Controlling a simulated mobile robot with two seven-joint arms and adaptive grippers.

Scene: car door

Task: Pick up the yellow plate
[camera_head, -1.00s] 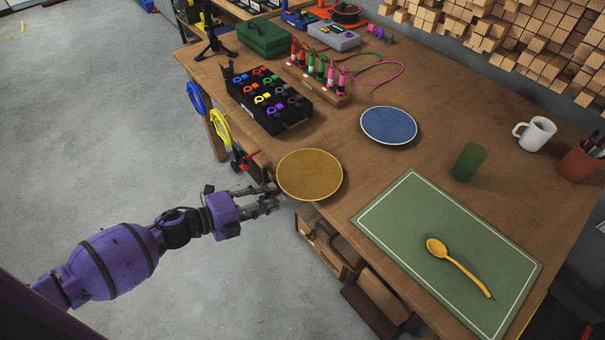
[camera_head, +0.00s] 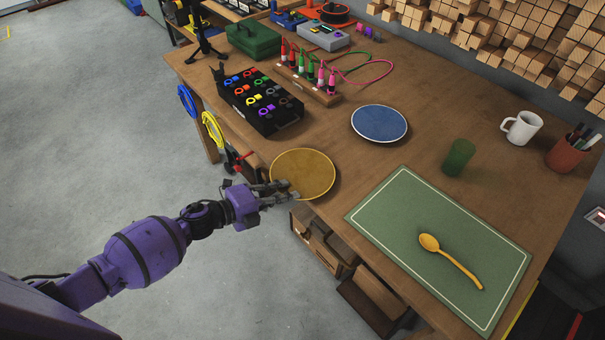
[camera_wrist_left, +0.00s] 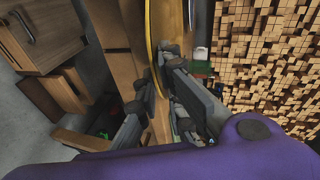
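The yellow plate (camera_head: 303,172) lies flat at the near left edge of the wooden table, its rim slightly past the edge. My left gripper (camera_head: 288,190) is at the plate's near rim, its fingertips overlapping the rim in the head view. In the left wrist view, the plate (camera_wrist_left: 151,35) shows edge-on as a thin yellow strip. The fingers of the left gripper (camera_wrist_left: 158,78) stand apart, one on each side of the strip's line. I cannot tell whether they touch the plate. My right gripper is not in view.
A blue plate (camera_head: 379,123) lies behind and right. A green placemat (camera_head: 400,215) with a yellow spoon (camera_head: 452,262), a green cup (camera_head: 458,157) and a white mug (camera_head: 522,127) are to the right. A black rack (camera_head: 259,101) stands behind left. Drawers (camera_head: 322,245) are below the table edge.

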